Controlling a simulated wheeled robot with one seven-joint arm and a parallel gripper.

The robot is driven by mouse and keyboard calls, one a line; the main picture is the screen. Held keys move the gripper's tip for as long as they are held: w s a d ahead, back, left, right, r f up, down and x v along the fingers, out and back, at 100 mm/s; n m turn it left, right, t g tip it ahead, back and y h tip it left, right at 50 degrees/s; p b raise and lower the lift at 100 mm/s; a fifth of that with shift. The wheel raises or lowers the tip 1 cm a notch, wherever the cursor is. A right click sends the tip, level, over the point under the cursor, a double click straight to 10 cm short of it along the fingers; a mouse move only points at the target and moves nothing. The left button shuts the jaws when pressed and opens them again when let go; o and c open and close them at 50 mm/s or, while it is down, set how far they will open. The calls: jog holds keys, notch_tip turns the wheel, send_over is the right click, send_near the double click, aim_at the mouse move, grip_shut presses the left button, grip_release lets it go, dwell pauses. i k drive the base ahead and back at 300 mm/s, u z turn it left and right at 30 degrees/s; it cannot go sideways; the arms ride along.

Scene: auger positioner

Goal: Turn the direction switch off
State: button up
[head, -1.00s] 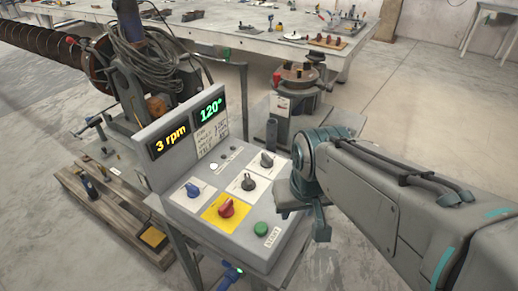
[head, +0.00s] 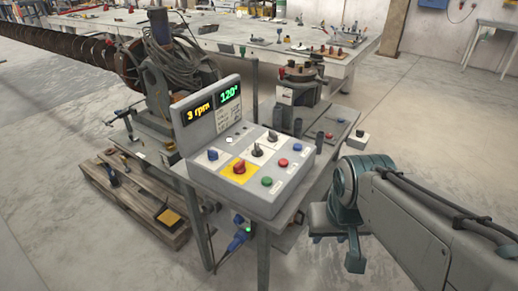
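The control panel (head: 205,176) stands on a metal stand in the middle of the head view. Its sloped face carries a blue knob (head: 213,155), a black knob (head: 257,150), another black knob (head: 272,137) and a red knob (head: 239,167) on a yellow plate. The labels are too small to read, so I cannot tell which is the direction switch. My gripper (head: 338,250) is to the right of the panel, pointing down, apart from it and touching no knob. Its fingertips are not clear enough to tell whether it is open.
Green (head: 267,181), red (head: 283,162) and blue (head: 297,147) buttons line the panel's right side. The display (head: 213,107) reads 3 rpm and 120°. A wooden pallet (head: 130,205) lies at left; a long workbench (head: 215,42) stands behind. Floor at front right is clear.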

aim_at(257, 152)
jog(key=u, duration=0.4)
jog(key=i, duration=0.85)
jog(key=z, duration=0.05)
